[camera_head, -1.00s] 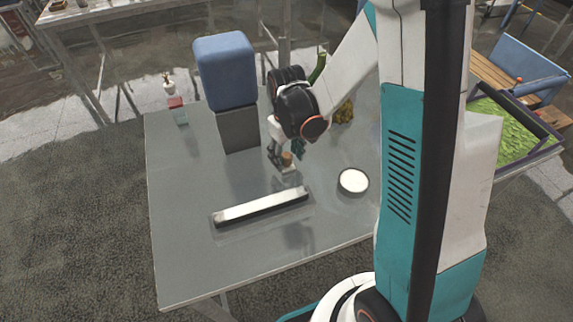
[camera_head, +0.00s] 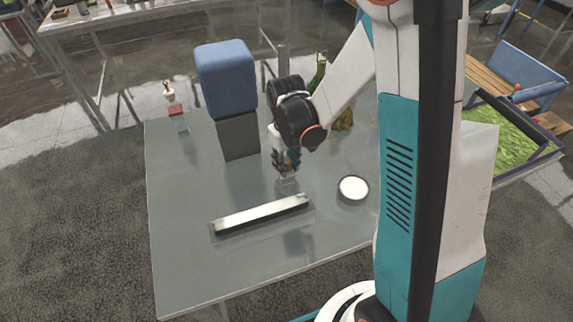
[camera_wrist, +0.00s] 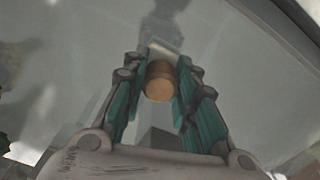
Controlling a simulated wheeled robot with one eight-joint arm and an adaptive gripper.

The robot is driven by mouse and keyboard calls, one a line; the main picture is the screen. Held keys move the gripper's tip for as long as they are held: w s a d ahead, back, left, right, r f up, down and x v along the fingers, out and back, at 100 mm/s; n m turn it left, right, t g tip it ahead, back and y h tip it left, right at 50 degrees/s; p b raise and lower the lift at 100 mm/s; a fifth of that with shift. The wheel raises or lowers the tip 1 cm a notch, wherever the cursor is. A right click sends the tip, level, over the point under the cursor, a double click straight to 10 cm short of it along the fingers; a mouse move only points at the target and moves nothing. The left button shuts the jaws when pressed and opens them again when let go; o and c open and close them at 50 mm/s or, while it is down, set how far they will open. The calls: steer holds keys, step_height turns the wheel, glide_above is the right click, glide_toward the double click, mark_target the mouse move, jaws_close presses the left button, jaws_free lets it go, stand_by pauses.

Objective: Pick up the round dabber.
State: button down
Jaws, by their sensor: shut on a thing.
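The round dabber (camera_wrist: 160,80) has a brown, wood-like cylindrical knob, seen from above in the wrist view. My gripper (camera_wrist: 164,66) has its two teal-padded fingers on either side of this knob, shut on it. A pale flat piece shows just beyond the knob between the fingertips. In the head view my gripper (camera_head: 286,165) points down over the table, behind the long tray. There the knob is mostly hidden by the fingers. I cannot tell whether the dabber touches the table.
A long narrow tray with white filling (camera_head: 260,214) lies in front on the grey table (camera_head: 180,240). A round white-filled dish (camera_head: 353,188) is to the right. A blue block on a grey base (camera_head: 228,80) stands behind left. Small bottles (camera_head: 175,108) stand at the left edge.

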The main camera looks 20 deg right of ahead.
mark_target(286, 161)
step_height(286, 161, up, 20)
steer(key=p, duration=0.4)
steer(key=shift+f+p, duration=0.25)
steer(key=shift+p, duration=0.05)
steer(key=c, duration=2.2)
jaws_free()
steer(key=shift+c, duration=0.2)
steer(key=shift+f, duration=0.1)
